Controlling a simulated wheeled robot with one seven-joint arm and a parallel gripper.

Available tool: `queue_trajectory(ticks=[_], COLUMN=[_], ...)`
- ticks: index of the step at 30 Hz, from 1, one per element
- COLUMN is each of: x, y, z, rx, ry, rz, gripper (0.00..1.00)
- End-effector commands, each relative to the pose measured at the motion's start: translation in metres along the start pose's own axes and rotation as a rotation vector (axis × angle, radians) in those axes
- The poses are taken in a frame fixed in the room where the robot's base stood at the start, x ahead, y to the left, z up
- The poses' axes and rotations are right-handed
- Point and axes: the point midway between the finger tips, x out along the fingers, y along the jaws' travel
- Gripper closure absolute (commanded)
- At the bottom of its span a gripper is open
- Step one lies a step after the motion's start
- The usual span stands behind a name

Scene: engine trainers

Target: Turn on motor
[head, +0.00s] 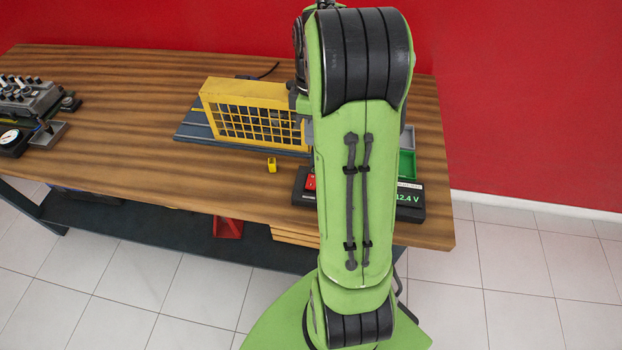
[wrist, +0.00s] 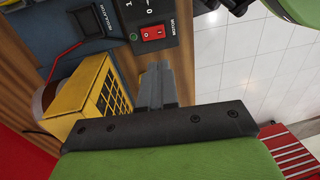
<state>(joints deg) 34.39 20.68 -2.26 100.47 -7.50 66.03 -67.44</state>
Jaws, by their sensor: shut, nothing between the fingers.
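In the wrist view a red rocker switch (wrist: 152,33) sits on a dark panel (wrist: 160,12) beside lettering that seems to read MOTOR. I cannot tell which side of the rocker is pressed. My gripper (wrist: 157,68) is shut and empty, its fingertips a short way from the panel edge nearest the switch and apart from it. In the head view a red part (head: 310,181) shows on a black unit (head: 304,198), partly hidden by my arm. My gripper is hidden there behind my arm.
A yellow mesh cage (head: 255,112) stands on the wooden table (head: 130,150); it is close beside my fingers in the wrist view (wrist: 93,92). A small yellow block (head: 271,165) lies in front of it. A 12.4 V display (head: 407,197) is right of my arm. Dark equipment (head: 28,97) is far left.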

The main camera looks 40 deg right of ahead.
Motion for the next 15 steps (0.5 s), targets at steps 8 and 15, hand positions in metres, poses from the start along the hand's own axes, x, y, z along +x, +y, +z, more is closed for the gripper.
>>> queue_trajectory(ticks=[8,15], x=[-0.003,0.013], y=[-0.002,-0.002], z=[0.001,0.001], rx=[-0.001,-0.001], ry=[-0.003,-0.003], rz=[-0.006,-0.008], gripper=[1.00,1.00])
